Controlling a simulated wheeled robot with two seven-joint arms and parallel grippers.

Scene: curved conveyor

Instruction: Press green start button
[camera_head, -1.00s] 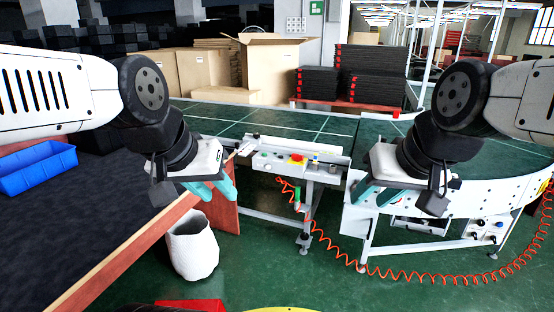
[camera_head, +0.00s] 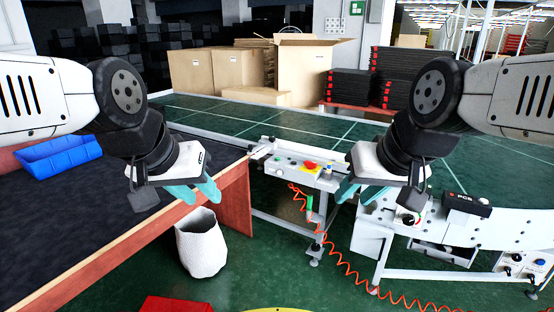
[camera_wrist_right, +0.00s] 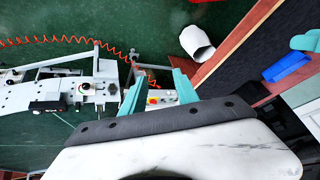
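A white control panel (camera_head: 294,168) on the conveyor frame lies ahead, beyond both grippers. It has a red knob on a yellow base (camera_head: 311,166) and small pale buttons to its left; I cannot clearly make out a green start button. The red and yellow knob also shows in the right wrist view (camera_wrist_right: 153,100), between the fingers and farther off. My left gripper (camera_head: 197,191) is open and empty above the dark table's right edge. My right gripper (camera_head: 357,193) is open and empty, right of the panel in the head view and apart from it.
The dark table (camera_head: 95,195) with a blue bin (camera_head: 58,160) stands at left. A white waste basket (camera_head: 201,243) stands on the floor beside it. An orange coiled hose (camera_head: 345,268) hangs below the panel.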

